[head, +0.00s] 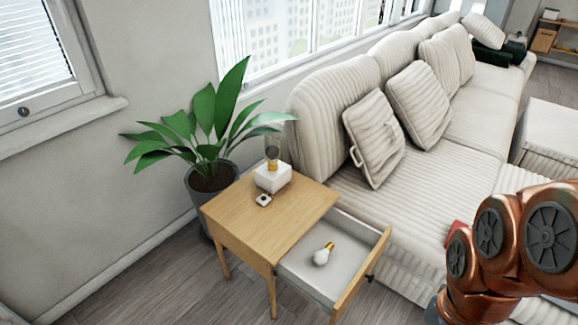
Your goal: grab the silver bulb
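A light bulb (322,255) lies on its side in the open drawer (300,278) of a wooden side table (262,222). Its glass looks white to pale silver, and its brass-yellow base points up and to the right. On the table top stands a small lamp with a white block base (272,177) and a clear glass bulb (272,148) with an amber lower part. My copper-coloured arm shows at the lower right, apart from the table and drawer. My gripper is out of view.
A striped cream sofa (455,135) with cushions stands right beside the table. A potted plant (211,178) stands behind the table's left side. A small white object (263,200) lies on the table top. Floor (170,290) is clear at the lower left.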

